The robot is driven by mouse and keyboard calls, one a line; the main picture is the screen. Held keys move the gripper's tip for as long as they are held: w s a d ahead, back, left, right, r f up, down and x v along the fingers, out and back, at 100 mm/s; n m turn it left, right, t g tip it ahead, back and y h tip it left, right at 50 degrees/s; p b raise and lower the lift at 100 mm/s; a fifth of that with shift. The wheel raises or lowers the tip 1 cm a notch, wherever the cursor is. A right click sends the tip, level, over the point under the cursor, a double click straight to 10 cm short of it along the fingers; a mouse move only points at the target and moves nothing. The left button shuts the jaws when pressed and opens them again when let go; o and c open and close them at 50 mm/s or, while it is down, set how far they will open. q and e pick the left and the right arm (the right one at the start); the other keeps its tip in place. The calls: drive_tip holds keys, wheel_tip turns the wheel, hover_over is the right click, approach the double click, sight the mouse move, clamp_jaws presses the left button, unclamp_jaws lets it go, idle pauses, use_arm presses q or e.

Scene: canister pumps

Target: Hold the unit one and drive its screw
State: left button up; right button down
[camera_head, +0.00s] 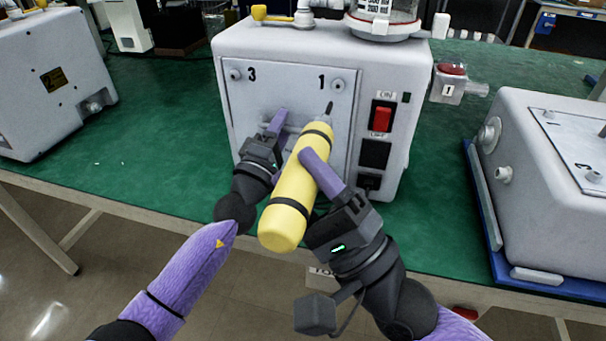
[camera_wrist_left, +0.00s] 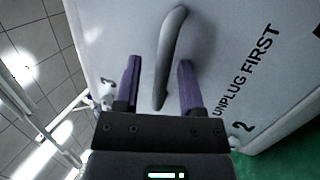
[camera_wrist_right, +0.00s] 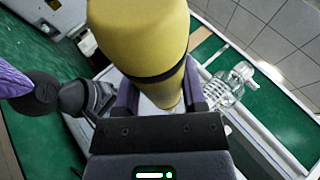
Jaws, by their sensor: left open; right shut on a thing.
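The white pump unit (camera_head: 400,75) stands in the middle of the bench, its front panel (camera_head: 250,100) marked 3 and 1 at the top corners. Screw 1 (camera_head: 338,84) is at the upper right. My left gripper (camera_head: 280,122) is open at the panel. In the left wrist view its fingers (camera_wrist_left: 160,65) are on either side of the grey panel handle (camera_wrist_left: 172,45); contact is not clear. My right gripper (camera_head: 306,158) is shut on a yellow electric screwdriver (camera_head: 290,195), which also fills the right wrist view (camera_wrist_right: 140,35). Its tip (camera_head: 329,107) points up, just below screw 1; contact is unclear.
Another unit (camera_head: 545,190) lies in a blue tray (camera_head: 540,284) at right; a further unit (camera_head: 50,80) stands at left. Green bench (camera_head: 150,140) is clear between the left and middle units.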

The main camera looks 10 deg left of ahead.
use_arm(q)
drive_tip(key=shift+f, duration=0.1)
drive_tip(key=v, duration=1.2)
use_arm(e)
drive_tip(key=shift+d, duration=0.1)
